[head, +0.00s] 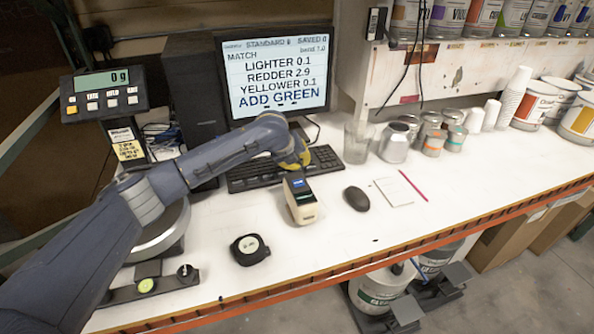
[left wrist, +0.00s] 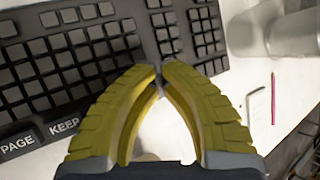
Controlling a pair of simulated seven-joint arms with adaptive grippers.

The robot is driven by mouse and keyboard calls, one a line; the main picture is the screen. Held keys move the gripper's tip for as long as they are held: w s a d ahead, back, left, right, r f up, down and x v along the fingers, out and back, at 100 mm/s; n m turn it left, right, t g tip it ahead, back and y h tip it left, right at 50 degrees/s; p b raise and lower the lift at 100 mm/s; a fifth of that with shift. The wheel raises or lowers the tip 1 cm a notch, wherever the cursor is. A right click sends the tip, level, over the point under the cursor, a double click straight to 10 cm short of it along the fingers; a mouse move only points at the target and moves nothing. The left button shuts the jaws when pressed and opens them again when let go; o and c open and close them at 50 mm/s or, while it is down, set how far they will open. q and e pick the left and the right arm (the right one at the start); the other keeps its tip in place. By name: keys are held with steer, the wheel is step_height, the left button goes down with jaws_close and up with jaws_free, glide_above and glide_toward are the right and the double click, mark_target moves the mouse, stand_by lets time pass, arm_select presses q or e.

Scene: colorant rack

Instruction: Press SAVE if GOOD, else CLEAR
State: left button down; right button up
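The monitor (head: 275,75) reads MATCH, LIGHTER 0.1, REDDER 2.9, YELLOWER 0.1 and ADD GREEN in blue. Its top line reads STANDARD and SAVED 0. The black keyboard (head: 265,172) lies below it, and also shows in the left wrist view (left wrist: 60,60). Keys lettered PAGE (left wrist: 17,142) and KEEP (left wrist: 64,126) show there; I read no SAVE or CLEAR key. My left gripper (head: 303,158) is over the keyboard's right part, its yellow fingertips (left wrist: 160,70) together and empty. I cannot tell whether they touch keys. A handheld meter (head: 300,200) with a small blue screen stands in front. My right gripper is out of view.
A mouse (head: 356,198), a notepad (head: 394,190) and a red pencil (head: 413,185) lie right of the meter. A glass (head: 357,142) and several metal cans stand behind. A tape measure (head: 250,249) lies near the front edge.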

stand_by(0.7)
arm_select(q)
steer(key=shift+r, duration=0.65)
steer(key=shift+r, duration=0.1)
steer(key=shift+r, duration=2.4)
